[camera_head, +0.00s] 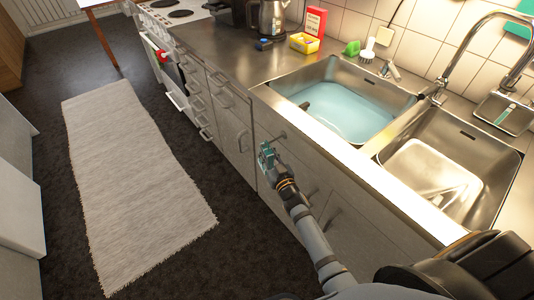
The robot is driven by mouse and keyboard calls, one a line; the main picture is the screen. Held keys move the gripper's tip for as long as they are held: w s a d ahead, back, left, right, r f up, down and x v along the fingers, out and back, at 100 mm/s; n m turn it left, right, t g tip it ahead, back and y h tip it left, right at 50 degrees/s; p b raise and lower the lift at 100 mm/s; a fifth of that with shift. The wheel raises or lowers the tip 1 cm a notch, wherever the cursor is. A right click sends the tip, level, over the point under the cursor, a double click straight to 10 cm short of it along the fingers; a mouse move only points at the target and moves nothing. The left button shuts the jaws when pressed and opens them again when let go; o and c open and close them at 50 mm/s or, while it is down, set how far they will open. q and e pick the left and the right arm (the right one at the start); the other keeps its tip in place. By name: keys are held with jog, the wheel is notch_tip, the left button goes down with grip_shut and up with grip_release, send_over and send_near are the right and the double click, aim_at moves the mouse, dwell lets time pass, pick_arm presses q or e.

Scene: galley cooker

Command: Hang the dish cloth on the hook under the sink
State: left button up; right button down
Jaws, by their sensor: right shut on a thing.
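My right gripper (266,156) is at the front of the grey cabinet below the sink, close to a small dark fitting (282,135) that may be a hook or a knob. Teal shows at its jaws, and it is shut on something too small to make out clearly. I cannot tell whether this is the dish cloth. The sink has a left basin (400,105) holding blue-tinted water and a right basin (480,150) without visible water. My left gripper is not in view.
Cabinet handles (241,141) stick out along the front. A pale rug (130,170) lies on the dark floor to the left. A red thing (163,57) hangs at the cooker front.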

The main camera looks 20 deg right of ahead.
jog(key=c, duration=1)
grip_release()
jog(key=shift+c, duration=0.2)
jog(key=shift+s+f, duration=0.1)
jog(key=shift+s, duration=0.35)
jog(key=s+d, duration=0.1)
jog(key=s, duration=1)
